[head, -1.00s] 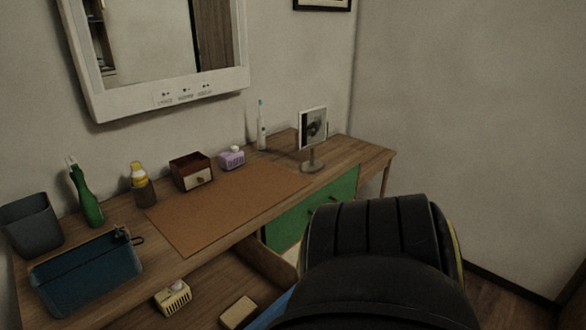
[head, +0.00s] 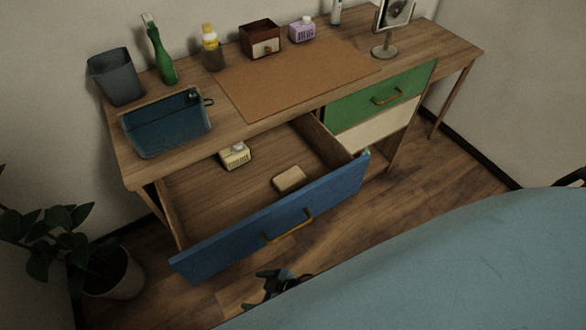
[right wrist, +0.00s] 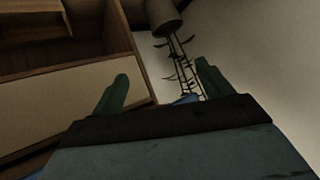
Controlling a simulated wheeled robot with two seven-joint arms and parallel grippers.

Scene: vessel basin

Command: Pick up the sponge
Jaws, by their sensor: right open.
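A tan block that looks like the sponge (head: 289,179) lies flat in the open blue-fronted drawer (head: 280,229), near its front. My right gripper (head: 270,284) shows small and dark in the head view, in front of and below the drawer front, apart from the sponge. In the right wrist view my right gripper (right wrist: 163,88) has its two green fingers spread with nothing held between them. The sponge is not seen in that view. My left gripper is not in view.
A cream box (head: 235,156) lies deeper in the drawer. A blue basin (head: 168,128), grey bin (head: 116,78), green bottle (head: 160,52) and yellow-capped bottle (head: 212,50) stand on the desk. A potted plant (head: 112,272) is at left. The brown mat (head: 290,80) is clear.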

